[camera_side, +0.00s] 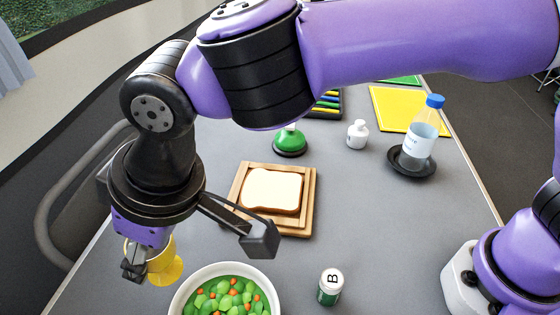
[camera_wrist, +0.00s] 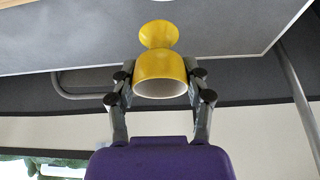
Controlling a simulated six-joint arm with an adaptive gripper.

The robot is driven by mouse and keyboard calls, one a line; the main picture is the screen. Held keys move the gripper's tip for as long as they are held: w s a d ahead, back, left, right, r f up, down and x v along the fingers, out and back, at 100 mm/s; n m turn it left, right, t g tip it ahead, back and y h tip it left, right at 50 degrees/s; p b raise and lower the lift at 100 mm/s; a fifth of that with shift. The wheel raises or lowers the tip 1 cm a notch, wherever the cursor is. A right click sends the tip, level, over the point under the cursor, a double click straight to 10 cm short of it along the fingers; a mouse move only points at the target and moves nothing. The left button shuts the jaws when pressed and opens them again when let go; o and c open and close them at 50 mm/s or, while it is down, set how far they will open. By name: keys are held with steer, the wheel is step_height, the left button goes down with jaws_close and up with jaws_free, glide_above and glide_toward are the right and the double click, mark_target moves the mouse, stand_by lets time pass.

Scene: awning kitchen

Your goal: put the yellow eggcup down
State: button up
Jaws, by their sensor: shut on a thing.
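The yellow eggcup (camera_side: 167,264) is at the lower left in the side view, partly hidden behind my gripper (camera_side: 137,262). In the wrist view the eggcup (camera_wrist: 161,68) sits between the two fingers of my gripper (camera_wrist: 160,80), which is shut on its cup part. Its narrower foot points away from the palm. In the side view it is near the left edge of the grey table (camera_side: 375,220). I cannot tell whether its foot touches the table.
Bread (camera_side: 271,190) lies on a wooden board (camera_side: 304,213) behind. A labelled jar (camera_side: 329,287) is to the right. A bottle (camera_side: 420,135) stands on a dark saucer (camera_side: 402,170). Mid-right table is clear.

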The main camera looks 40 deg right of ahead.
steer(key=shift+s+a+f, duration=0.1)
steer(key=shift+a+f, duration=0.05)
steer(key=shift+a, duration=0.35)
steer(key=w+d+f, duration=0.1)
steer(key=w+f, duration=0.1)
steer(key=w, duration=0.1)
steer(key=w+d+f, duration=0.1)
steer(key=w+f, duration=0.1)
steer(key=w, duration=0.2)
steer(key=w+f, duration=0.2)
steer(key=w, duration=0.1)
steer(key=shift+w+d+f, duration=0.3)
steer(key=shift+d+f, duration=0.05)
steer(key=shift+d, duration=0.05)
steer(key=shift+w+f, duration=0.1)
steer(key=shift+f, duration=1.95)
steer(key=shift+f, duration=0.1)
steer(key=o, duration=1.2)
